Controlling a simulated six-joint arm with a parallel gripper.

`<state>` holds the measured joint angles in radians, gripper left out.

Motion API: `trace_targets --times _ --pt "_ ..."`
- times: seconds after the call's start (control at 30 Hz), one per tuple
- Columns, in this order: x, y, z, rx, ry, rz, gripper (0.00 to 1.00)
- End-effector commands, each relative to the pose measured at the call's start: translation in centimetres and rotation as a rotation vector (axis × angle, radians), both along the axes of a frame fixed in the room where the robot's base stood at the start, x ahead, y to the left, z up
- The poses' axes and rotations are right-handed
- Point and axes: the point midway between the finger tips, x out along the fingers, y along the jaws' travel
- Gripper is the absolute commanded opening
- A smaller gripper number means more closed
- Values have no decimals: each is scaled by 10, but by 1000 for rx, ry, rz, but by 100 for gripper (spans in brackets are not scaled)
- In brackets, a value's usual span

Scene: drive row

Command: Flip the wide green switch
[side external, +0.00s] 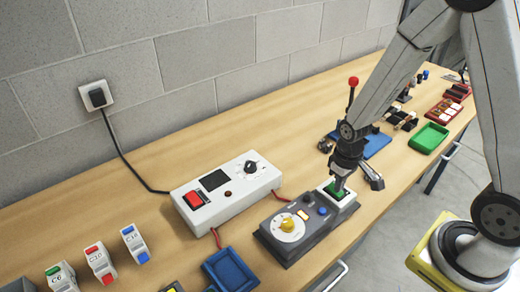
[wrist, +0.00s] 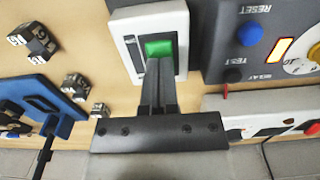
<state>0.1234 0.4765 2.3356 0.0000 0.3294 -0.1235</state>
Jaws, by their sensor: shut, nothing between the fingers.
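The wide green switch (side external: 338,190) sits in a white-framed box at the right end of the grey control panel (side external: 286,235). In the wrist view the green rocker (wrist: 161,47) shows inside its white frame (wrist: 178,20). My gripper (side external: 339,184) is shut and empty, pointing down with its fingertips at the switch. In the wrist view the closed fingertips (wrist: 160,62) overlap the near edge of the green rocker and hide part of it. I cannot tell whether they touch it.
A white box (side external: 232,196) with a red switch and a black knob stands behind the panel, linked by red wires. A blue tray (side external: 229,270) lies front left. A blue mat (side external: 376,145) and a green tray (side external: 430,138) lie to the right. A wall stands behind the bench.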

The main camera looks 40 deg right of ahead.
Motion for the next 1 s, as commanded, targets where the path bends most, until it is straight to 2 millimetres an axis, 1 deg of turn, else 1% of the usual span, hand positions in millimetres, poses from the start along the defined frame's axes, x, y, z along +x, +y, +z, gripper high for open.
trace_targets --times 1.0 --pt "0 0 58 0 -2 0 0"
